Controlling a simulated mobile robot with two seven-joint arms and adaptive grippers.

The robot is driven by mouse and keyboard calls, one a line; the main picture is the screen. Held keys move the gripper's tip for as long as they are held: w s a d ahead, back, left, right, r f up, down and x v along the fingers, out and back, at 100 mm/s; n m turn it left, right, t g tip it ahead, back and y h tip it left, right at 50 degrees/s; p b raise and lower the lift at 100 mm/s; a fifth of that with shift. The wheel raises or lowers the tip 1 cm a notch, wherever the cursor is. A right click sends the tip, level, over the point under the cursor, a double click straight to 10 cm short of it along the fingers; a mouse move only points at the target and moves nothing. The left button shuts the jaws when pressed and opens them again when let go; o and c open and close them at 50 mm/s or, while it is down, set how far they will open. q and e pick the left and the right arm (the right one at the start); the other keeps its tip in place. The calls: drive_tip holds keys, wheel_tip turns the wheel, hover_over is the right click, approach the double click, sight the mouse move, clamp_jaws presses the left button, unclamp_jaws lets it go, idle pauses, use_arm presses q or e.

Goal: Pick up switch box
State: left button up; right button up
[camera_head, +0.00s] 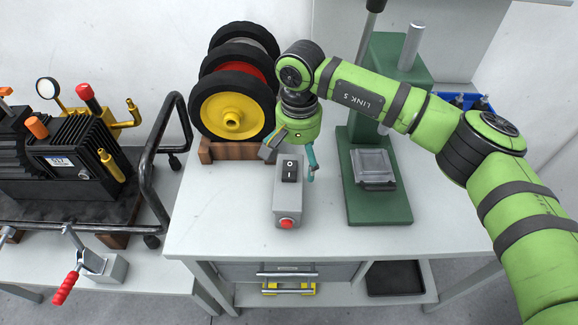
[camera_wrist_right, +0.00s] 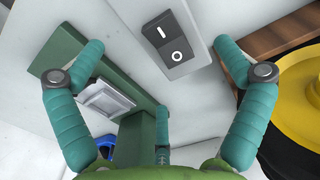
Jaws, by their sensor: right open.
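The switch box (camera_head: 288,205) is a grey box with a black rocker switch on top and a red button at its front end. It stands on the light grey table, and its top with the switch also shows in the right wrist view (camera_wrist_right: 187,18). My right gripper (camera_head: 291,160) is over the box's far end, with its teal fingers spread on either side. In the wrist view the right gripper (camera_wrist_right: 160,60) is open and empty, with the box beyond the fingertips. Whether a finger touches the box cannot be told. My left gripper is not in view.
A green press stand (camera_head: 380,205) stands right of the box. Wheels (camera_head: 232,105) in a wooden rack (camera_head: 222,151) stand behind it to the left. A cart with a black machine (camera_head: 75,150) is at left. The table front (camera_head: 340,238) is clear.

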sight(296, 172)
drive_tip(key=f+p, duration=0.1)
drive_tip(key=s+f+p, duration=0.1)
drive_tip(key=f+p, duration=0.1)
drive_tip(key=shift+s+a+f, duration=0.15)
drive_tip(key=f, duration=0.1)
drive_tip(key=f+p, duration=0.1)
drive_tip(key=shift+w+f, duration=0.2)
drive_tip(key=shift+f, duration=0.45)
drive_tip(key=c, duration=1)
drive_tip(key=shift+c, duration=1.2)
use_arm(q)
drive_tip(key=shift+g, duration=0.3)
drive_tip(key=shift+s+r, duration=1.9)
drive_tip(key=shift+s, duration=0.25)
